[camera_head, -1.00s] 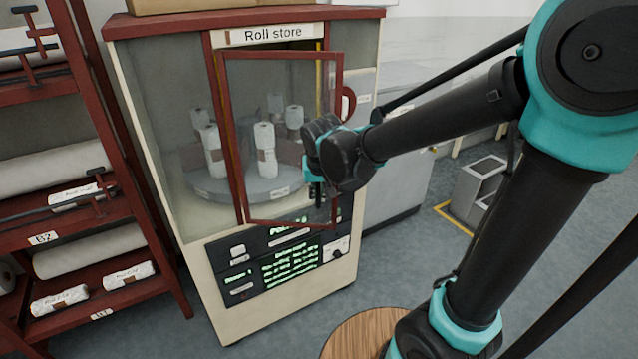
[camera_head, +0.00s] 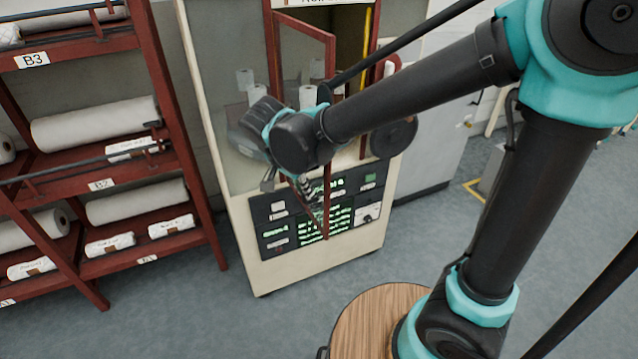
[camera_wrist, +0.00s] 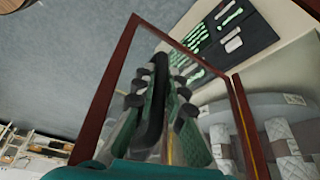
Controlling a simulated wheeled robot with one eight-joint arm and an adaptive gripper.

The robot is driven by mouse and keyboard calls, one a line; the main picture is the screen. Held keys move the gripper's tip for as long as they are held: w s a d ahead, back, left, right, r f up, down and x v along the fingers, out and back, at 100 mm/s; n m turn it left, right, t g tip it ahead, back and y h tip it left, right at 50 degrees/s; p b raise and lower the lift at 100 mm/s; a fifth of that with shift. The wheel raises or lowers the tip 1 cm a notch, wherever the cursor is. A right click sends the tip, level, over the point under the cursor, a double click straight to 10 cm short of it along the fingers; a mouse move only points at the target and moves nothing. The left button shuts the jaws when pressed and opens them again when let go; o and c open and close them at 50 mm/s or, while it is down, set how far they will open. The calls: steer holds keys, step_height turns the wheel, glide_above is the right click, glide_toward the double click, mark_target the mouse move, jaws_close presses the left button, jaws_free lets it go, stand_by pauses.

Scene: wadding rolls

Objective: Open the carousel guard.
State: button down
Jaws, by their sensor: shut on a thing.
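The carousel guard (camera_head: 331,62) is a red-framed clear door on the front of the cream roll store cabinet (camera_head: 233,222). It stands open at an angle, swung outward from its left side. My gripper (camera_head: 303,188) is at the guard's front, partly hidden by my wrist. In the wrist view the gripper (camera_wrist: 160,88) has its padded fingers on both sides of a dark bar-like handle (camera_wrist: 157,112), shut on it, within the guard's red frame (camera_wrist: 104,92). White rolls (camera_wrist: 280,140) on the grey carousel show behind the guard.
A red rack (camera_head: 180,130) with white rolls stands left of the cabinet. The control panel (camera_head: 275,225) is below the guard. A round wooden top (camera_head: 365,310) is low in front. Grey floor (camera_head: 190,315) is clear before the rack.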

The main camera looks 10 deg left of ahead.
steer(key=shift+s+a, duration=0.3)
steer(key=shift+a, duration=0.55)
steer(key=shift+s+a, duration=0.25)
steer(key=shift+a, duration=0.55)
steer(key=shift+s+a, duration=0.3)
steer(key=shift+a, duration=0.55)
steer(key=c, duration=1.6)
jaws_free()
steer(key=shift+o, duration=0.2)
steer(key=v, duration=1.2)
